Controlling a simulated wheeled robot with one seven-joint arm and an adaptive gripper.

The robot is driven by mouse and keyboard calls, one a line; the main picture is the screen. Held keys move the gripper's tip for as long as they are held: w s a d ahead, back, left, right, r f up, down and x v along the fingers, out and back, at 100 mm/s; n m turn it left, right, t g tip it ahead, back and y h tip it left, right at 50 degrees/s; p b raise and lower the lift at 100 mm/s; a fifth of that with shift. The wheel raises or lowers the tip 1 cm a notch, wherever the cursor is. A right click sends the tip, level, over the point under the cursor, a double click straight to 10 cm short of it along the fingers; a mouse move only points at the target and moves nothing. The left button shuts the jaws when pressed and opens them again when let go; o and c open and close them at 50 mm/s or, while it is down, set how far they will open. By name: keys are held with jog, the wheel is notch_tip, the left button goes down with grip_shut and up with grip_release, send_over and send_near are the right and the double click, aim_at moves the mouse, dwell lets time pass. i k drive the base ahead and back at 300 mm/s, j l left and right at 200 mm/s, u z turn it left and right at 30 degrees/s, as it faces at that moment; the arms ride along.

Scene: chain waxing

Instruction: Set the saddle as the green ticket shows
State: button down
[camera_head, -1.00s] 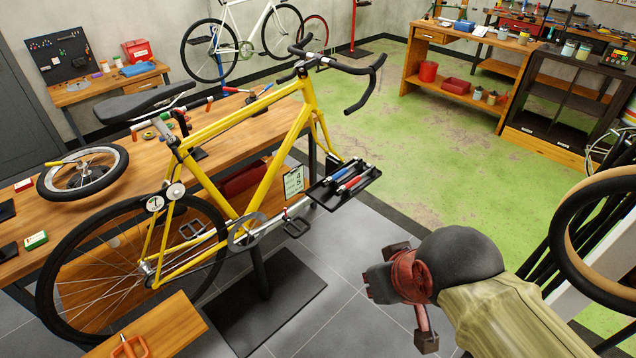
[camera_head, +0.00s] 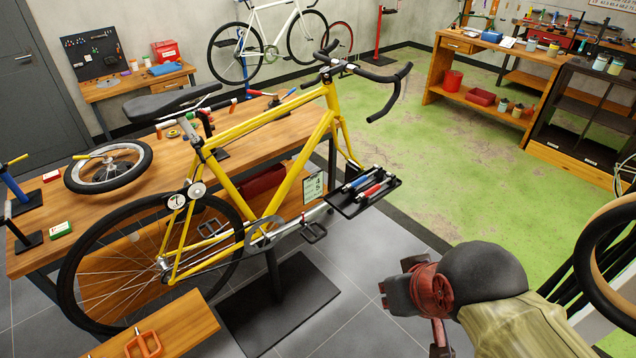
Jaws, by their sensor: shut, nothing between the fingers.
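The black saddle (camera_head: 165,103) sits on top of the yellow bike (camera_head: 262,130), on a silver seatpost (camera_head: 190,130). The pale green ticket (camera_head: 313,188) hangs below the frame, beside the tool tray; it bears dark figures too small to read surely. Two round white discs (camera_head: 177,201) show near the top of the rear wheel, one with a dark mark. My gripper (camera_head: 391,289), dark with red parts, is at the lower right, well apart from the saddle and the ticket. It is shut and empty.
A wooden bench (camera_head: 120,205) stands behind the bike, with a small wheel (camera_head: 108,168) on it. A black tray (camera_head: 360,196) with red and blue tools juts out between bike and gripper. Tyres (camera_head: 606,262) hang at the right. Green floor (camera_head: 430,190) beyond is clear.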

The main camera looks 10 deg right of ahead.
aim_at(141, 109)
jog(key=i+j+u, duration=0.1)
jog(key=i+j, duration=0.2)
jog(key=j, duration=0.15)
jog(key=i+j, duration=0.3)
jog(key=j, duration=0.15)
jog(key=k+j+u, duration=0.05)
